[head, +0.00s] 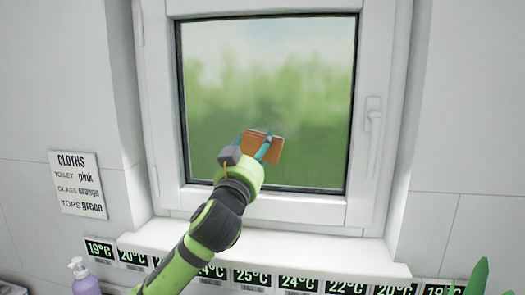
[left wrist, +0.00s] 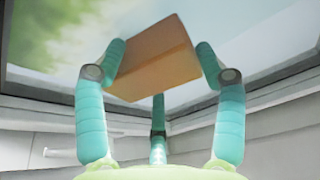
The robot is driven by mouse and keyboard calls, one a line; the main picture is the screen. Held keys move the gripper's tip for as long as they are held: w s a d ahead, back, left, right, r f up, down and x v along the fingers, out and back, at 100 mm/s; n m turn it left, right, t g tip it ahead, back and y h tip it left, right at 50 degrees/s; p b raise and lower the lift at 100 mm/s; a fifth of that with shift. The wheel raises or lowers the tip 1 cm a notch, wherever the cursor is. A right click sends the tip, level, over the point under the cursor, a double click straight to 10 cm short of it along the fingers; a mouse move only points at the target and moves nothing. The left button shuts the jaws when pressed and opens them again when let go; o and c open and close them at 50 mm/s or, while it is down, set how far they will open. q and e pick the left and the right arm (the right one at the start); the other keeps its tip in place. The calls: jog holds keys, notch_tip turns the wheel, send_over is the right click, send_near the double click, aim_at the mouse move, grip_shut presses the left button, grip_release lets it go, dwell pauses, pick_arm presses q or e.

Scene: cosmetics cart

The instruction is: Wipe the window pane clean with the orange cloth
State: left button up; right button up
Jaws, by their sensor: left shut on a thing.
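The window pane (head: 300,70) sits in a white frame and shows a blurred green view; it also fills the upper part of the left wrist view (left wrist: 60,35). My left gripper (head: 258,148) is in front of the lower middle of the pane. Its teal fingers (left wrist: 158,72) are shut on the orange cloth (head: 257,143), a folded flat piece that also shows in the left wrist view (left wrist: 155,62). The cloth is at or very near the glass; I cannot tell whether it touches. My right gripper is not in view.
A window handle (head: 373,125) sticks out on the right frame. Below is a white sill (head: 300,250) with a row of temperature labels (head: 250,277). A sign about cloths (head: 77,183) hangs at left. A lilac pump bottle (head: 83,280) and a green plant (head: 478,280) stand at the bottom.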

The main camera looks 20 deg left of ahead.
aim_at(272, 141)
pick_arm(q)
jog(key=shift+s+a, duration=0.2)
jog(key=shift+a, duration=0.45)
jog(key=shift+s+a, duration=0.15)
jog(key=shift+a, duration=0.45)
jog(key=shift+d+r+p, duration=0.1)
jog(key=shift+r+p, duration=0.8)
jog(key=shift+r, duration=0.15)
jog(key=shift+w+d, duration=0.1)
jog(key=shift+d, duration=0.05)
jog(key=shift+w+d+p, duration=0.1)
jog(key=shift+w+d, duration=0.1)
jog(key=shift+d, duration=0.7)
jog(key=shift+w+d+p, duration=0.1)
jog(key=shift+w+d, duration=0.15)
jog(key=shift+d, duration=0.65)
jog(key=shift+w+d+p, duration=0.1)
jog(key=shift+w+d, duration=0.1)
jog(key=shift+d, duration=0.7)
jog(key=shift+w+d+f, duration=0.1)
jog(key=shift+w+d, duration=0.1)
jog(key=shift+d, duration=0.65)
jog(key=shift+w+d+r, duration=0.1)
jog(key=shift+w+d, duration=0.15)
jog(key=shift+d, duration=0.65)
jog(key=shift+w+d+f, duration=0.1)
jog(key=shift+w+d, duration=0.1)
jog(key=shift+d, duration=0.65)
